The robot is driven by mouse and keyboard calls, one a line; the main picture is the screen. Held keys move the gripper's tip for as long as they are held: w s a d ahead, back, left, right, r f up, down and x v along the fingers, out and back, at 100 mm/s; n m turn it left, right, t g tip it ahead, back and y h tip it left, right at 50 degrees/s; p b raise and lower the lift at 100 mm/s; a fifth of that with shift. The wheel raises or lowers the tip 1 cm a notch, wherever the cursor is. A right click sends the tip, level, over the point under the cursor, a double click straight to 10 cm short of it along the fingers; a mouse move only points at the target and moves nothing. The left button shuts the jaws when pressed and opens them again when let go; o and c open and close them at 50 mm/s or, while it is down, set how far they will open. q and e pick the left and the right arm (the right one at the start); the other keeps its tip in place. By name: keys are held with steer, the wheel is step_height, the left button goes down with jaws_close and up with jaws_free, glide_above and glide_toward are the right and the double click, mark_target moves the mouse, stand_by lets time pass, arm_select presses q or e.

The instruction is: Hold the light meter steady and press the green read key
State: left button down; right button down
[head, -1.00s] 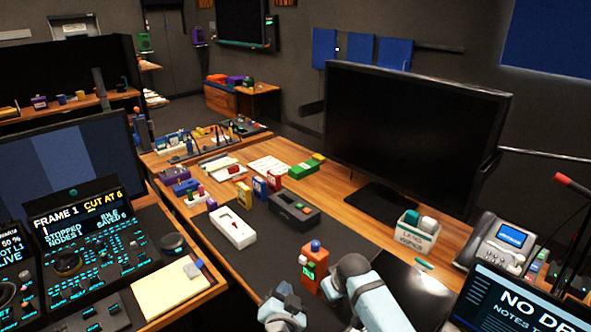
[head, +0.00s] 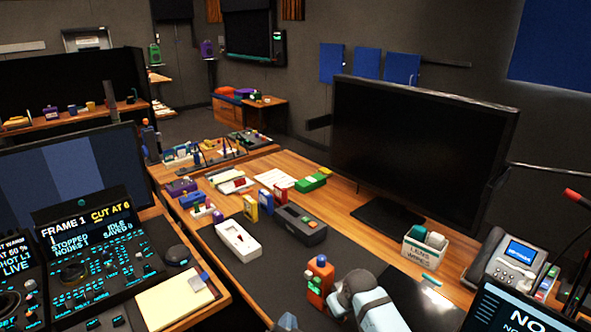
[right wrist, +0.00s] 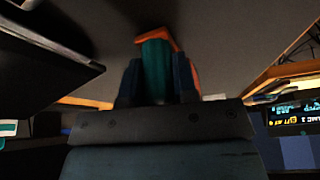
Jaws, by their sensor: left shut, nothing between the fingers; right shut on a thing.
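The light meter, an orange upright device (head: 319,287) with a rounded top, stands near the bottom middle of the head view. A small green key (head: 310,282) shows on its left side. My right gripper is shut on the light meter; in the right wrist view its dark fingers (right wrist: 157,78) close around an orange and teal-green part (right wrist: 155,60). In the head view my right arm covers the meter's right side. My left gripper (head: 287,322) is shut and empty, just left of and below the meter; only its tip shows at the bottom edge.
A white device (head: 238,240) and a dark box with keys (head: 300,225) lie behind the meter on the dark mat. A lens wipes box (head: 425,248) and large monitor (head: 420,150) stand to the right. A notepad (head: 175,298) and console (head: 85,262) are at left.

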stand_by(0.3)
steer(key=c, duration=0.8)
jaws_free()
steer(key=shift+r, duration=0.1)
steer(key=v, duration=1.2)
steer(key=o, duration=0.3)
